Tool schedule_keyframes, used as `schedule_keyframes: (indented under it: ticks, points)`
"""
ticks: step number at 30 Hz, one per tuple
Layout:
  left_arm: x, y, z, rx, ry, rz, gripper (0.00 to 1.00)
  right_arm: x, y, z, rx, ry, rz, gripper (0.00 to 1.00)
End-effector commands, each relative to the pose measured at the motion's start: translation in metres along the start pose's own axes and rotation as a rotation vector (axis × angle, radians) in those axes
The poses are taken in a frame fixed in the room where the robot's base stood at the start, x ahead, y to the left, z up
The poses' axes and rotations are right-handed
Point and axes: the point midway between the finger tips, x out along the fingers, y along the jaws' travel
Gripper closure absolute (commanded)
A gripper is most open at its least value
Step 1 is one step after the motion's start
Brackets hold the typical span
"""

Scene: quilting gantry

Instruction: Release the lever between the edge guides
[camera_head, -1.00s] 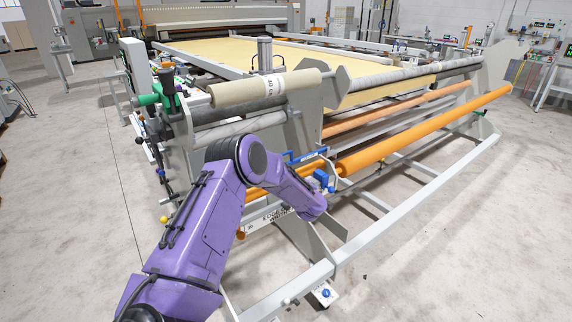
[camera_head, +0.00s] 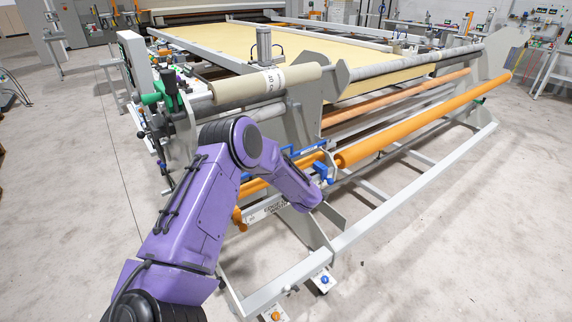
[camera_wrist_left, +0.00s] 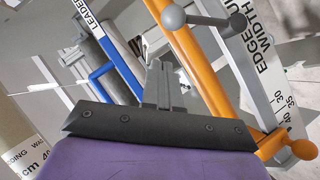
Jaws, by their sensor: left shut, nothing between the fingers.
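My purple left arm (camera_head: 190,215) reaches over the front of the gantry in the head view, its end beside the blue edge guides (camera_head: 323,170); its fingertips are hidden there. In the left wrist view my left gripper (camera_wrist_left: 158,75) is shut and empty. Just beyond its fingertips, up and right, is a dark grey rod with a ball knob (camera_wrist_left: 173,17), which looks like the lever. It is apart from the fingers in the picture; the depth gap is unclear. A blue guide bar (camera_wrist_left: 110,50) runs to the left of the fingers. My right gripper is in neither view.
An orange roller (camera_head: 400,133) runs along the front, above a grey lower rail (camera_head: 400,210). A fabric roll (camera_head: 255,88) lies above my arm. In the wrist view an orange bar (camera_wrist_left: 205,70) and a scale labelled "EDGE WIDTH" (camera_wrist_left: 262,65) stand right.

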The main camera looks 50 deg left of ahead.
Motion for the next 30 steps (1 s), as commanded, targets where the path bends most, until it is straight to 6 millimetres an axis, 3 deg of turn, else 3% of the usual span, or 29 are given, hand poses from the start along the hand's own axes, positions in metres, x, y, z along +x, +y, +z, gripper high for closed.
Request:
schedule_keyframes:
  ticks: [6,12,17,30]
  points:
    - [-0.054,0.0,0.002,-0.001,-0.004,0.001,1.0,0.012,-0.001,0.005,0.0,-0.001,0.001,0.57]
    - [-0.085,-0.001,-0.002,-0.002,0.002,-0.003,1.0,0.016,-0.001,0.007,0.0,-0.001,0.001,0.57]
    - [-0.094,0.0,-0.002,-0.001,0.001,-0.003,1.0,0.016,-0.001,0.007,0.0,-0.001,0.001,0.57]
    - [-0.095,0.001,-0.001,-0.001,0.0,-0.003,1.0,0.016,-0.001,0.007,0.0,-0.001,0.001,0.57]
